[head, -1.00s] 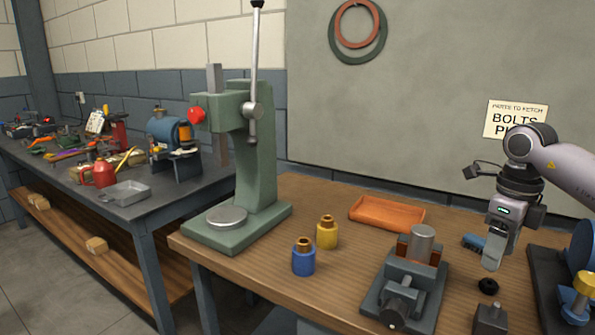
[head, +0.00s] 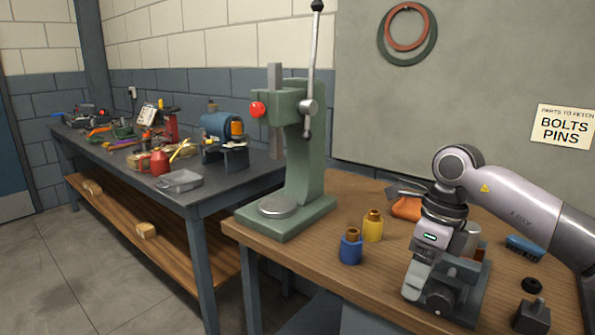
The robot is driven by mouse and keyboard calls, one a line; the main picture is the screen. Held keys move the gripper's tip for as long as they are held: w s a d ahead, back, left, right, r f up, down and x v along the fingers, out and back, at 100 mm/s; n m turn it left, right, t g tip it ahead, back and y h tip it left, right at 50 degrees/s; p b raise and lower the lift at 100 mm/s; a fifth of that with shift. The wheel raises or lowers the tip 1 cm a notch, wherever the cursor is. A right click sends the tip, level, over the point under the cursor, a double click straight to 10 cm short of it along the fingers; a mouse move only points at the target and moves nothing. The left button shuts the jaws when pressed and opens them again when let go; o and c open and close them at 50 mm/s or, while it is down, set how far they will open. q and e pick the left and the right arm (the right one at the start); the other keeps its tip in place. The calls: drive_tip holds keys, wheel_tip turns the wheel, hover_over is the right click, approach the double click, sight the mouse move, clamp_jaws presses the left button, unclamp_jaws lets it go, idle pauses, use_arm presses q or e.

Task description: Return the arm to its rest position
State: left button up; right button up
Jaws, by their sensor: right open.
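My right arm (head: 525,208) comes in from the right, over the wooden bench. My right gripper (head: 413,285) points down, in front of the left side of the grey vise (head: 465,300), and hides part of it. The gripper is open, with nothing seen in it. A grey metal cylinder (head: 471,238) at the vise is partly hidden behind the gripper. I cannot tell whether the gripper touches the vise. My left gripper is not in view.
A green arbor press (head: 307,175) stands at the bench's left end. Blue (head: 351,250) and yellow (head: 373,228) bottles stand left of the gripper. An orange tray (head: 406,208) is partly hidden. A brush (head: 525,247), black ring (head: 532,286) and dark block (head: 532,318) lie right.

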drive_tip(key=s+a+f+m+y, duration=0.2)
drive_tip(key=s+a+f+y, duration=0.15)
drive_tip(key=a+y, duration=0.3)
drive_tip(key=s+a+f+m+y, duration=0.35)
drive_tip(key=a+y, duration=0.25)
drive_tip(key=a, duration=0.2)
drive_tip(key=d+f+m+t+h, duration=0.2)
drive_tip(key=d+f+m+t, duration=0.4)
drive_tip(key=m, duration=0.5)
drive_tip(key=d+f+m+t+h, duration=0.2)
drive_tip(key=d+f+m+t, duration=0.25)
drive_tip(key=m+t, duration=0.6)
drive_tip(key=s+d+f+m+g+h, duration=0.6)
drive_tip(key=s+d+f+m+h, duration=0.2)
drive_tip(key=s+d+f+m, duration=0.5)
drive_tip(key=s+a+r+m+p, duration=0.2)
drive_tip(key=a+m+p, duration=0.1)
drive_tip(key=a, duration=0.7)
drive_tip(key=shift+s+a+r+m+p, duration=0.15)
drive_tip(key=shift+s+m+p, duration=0.1)
drive_tip(key=shift+m+p, duration=0.2)
